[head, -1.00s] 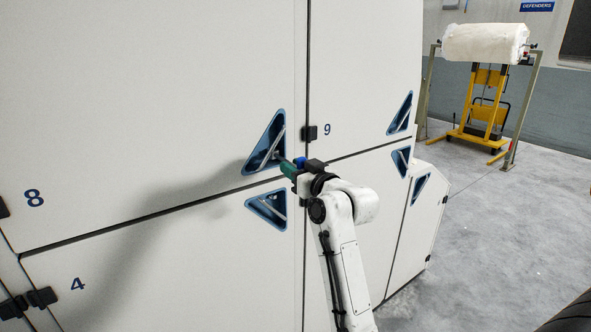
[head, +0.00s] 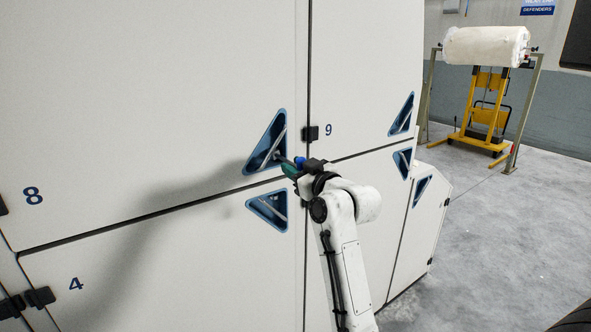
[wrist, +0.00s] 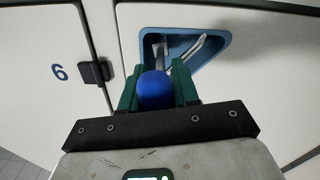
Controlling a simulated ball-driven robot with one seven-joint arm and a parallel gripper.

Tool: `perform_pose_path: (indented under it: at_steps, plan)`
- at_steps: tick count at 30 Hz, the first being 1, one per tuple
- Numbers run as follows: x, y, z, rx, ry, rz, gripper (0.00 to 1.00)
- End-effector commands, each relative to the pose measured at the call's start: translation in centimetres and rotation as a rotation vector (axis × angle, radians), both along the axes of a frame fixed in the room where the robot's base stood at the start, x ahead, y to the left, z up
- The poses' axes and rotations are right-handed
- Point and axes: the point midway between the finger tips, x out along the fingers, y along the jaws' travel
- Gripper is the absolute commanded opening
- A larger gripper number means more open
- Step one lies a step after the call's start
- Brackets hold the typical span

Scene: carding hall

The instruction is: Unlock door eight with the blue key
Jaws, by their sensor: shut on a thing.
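Door eight (head: 150,110) is the large upper white panel marked 8, and it is shut. A blue triangular recess (head: 252,164) with a silver handle bar sits at its lower right corner. My gripper (head: 294,166) is at that recess, its green fingers shut on the blue key. The key's round blue head (head: 300,161) also shows between the fingers in the wrist view (wrist: 155,90). Its grey shank points into the recess. I cannot tell how deep the tip sits, or whether it is in a lock.
Door nine (head: 365,70) adjoins on the right, with a black hinge (head: 310,133) close to my gripper. Door four (head: 160,270), with its own recess (head: 270,210), lies below. A yellow lift (head: 480,120) and a white roll (head: 486,47) stand beyond the open grey floor.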

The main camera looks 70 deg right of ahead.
Motion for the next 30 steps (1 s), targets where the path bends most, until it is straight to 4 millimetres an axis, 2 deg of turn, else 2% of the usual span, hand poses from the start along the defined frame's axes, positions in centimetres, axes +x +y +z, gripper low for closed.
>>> perform_pose_path:
  at_steps: [5, 15, 30]
  plan:
    - [-0.02, 0.0, 0.03, -0.018, 0.007, 0.0, 0.0]
    - [-0.09, -0.08, 0.03, -0.166, 0.098, -0.001, 0.0]
    - [-0.08, -0.09, 0.0, -0.232, 0.139, -0.001, 0.0]
